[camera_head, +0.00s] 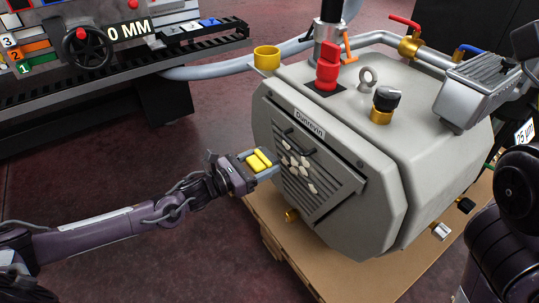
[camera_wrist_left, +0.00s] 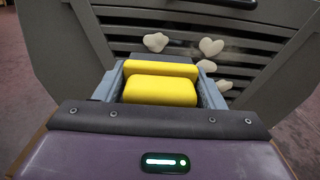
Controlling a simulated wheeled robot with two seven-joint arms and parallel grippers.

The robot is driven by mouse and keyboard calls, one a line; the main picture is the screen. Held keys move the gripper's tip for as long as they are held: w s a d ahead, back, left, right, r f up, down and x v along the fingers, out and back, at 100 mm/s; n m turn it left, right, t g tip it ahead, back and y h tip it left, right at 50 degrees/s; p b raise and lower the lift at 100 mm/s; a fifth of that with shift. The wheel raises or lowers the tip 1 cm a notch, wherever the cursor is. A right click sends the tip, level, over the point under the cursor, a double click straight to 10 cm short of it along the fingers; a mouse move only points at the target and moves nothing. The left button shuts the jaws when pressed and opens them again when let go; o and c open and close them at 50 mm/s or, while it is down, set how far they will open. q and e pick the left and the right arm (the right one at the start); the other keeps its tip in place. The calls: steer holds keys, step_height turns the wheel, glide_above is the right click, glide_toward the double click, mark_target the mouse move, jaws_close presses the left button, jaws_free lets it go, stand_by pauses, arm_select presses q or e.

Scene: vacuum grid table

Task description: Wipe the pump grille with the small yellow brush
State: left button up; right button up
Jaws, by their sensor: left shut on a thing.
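The small yellow brush (camera_head: 258,161) is held between the fingers of my left gripper (camera_head: 265,166), right in front of the pump grille. In the left wrist view the brush (camera_wrist_left: 160,88) shows as two yellow blocks between the grey fingers. The pump grille (camera_head: 322,187) is a dark slatted panel with a handle on the front of the grey pump (camera_head: 375,190). Several pale dust patches (camera_head: 297,162) lie on its slats; some also show in the left wrist view (camera_wrist_left: 210,47). I cannot tell whether the brush touches the slats.
The pump stands on a tan pallet (camera_head: 276,238). A yellow cup (camera_head: 266,57), red fitting (camera_head: 327,68) and black-topped knob (camera_head: 384,103) stick up from it. A grey hose (camera_head: 215,72) runs behind. A machine with a handwheel (camera_head: 88,48) stands at back left.

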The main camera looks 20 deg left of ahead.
mark_target(251, 168)
arm_select(q)
steer(key=shift+s+a, duration=0.1)
steer(key=shift+s, duration=0.1)
steer(key=shift+p+v, duration=0.7)
steer(key=shift+v, duration=0.75)
